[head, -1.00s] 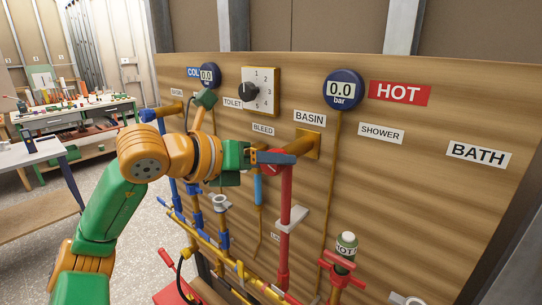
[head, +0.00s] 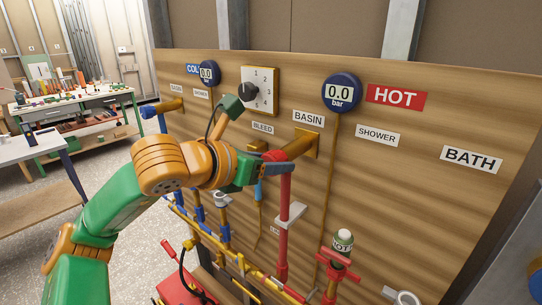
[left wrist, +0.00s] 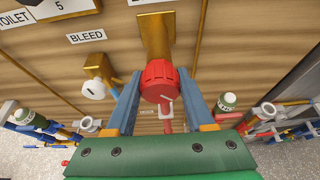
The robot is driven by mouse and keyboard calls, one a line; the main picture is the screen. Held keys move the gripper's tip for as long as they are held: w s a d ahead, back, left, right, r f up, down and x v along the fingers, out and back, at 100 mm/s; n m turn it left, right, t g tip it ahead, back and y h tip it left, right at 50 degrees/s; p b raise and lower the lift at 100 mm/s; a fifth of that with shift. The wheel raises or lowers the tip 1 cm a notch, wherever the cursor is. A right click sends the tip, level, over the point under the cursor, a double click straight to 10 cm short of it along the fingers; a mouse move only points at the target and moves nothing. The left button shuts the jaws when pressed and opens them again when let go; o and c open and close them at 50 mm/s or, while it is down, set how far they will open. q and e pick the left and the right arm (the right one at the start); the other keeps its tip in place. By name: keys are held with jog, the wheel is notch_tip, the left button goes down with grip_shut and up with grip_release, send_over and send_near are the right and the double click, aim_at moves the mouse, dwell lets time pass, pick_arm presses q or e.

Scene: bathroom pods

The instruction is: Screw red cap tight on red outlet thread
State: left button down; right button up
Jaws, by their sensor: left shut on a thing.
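The red cap (left wrist: 160,80) fills the space between the two blue fingers of my left gripper (left wrist: 161,84) in the left wrist view. It shows a pale mark on its face. The cap sits at the front end of the brass BASIN outlet (left wrist: 155,34), which comes out of the wooden board. In the head view my left gripper (head: 266,167) is at the end of this outlet (head: 300,146), above the red vertical pipe (head: 284,200). The red thread is hidden, so I cannot tell how far the cap is on. My right gripper is not in view.
The HOT gauge (head: 341,93) reads 0.0 bar. A red valve handle with a green-topped bottle-like part (head: 343,240) stands at the lower right. Another brass outlet with a white round end (left wrist: 94,89) is left of the cap. Workbenches stand at the far left.

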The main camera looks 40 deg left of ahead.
pick_arm(q)
jog(key=shift+r, duration=0.15)
jog(key=shift+r+m+y+p, duration=0.1)
jog(key=shift+m+y+p, duration=0.55)
jog(key=shift+m, duration=0.25)
jog(key=shift+m+y, duration=0.25)
jog(key=shift+m, duration=0.05)
jog(key=shift+d+m+t+y, duration=0.2)
jog(key=shift+m+t+y, duration=0.15)
jog(key=shift+m, duration=0.35)
jog(key=shift+a+m+y, duration=0.1)
jog(key=shift+m+y, duration=0.25)
jog(key=shift+m, duration=0.15)
jog(key=shift+c, duration=2.3)
grip_release()
jog(key=shift+f, duration=0.2)
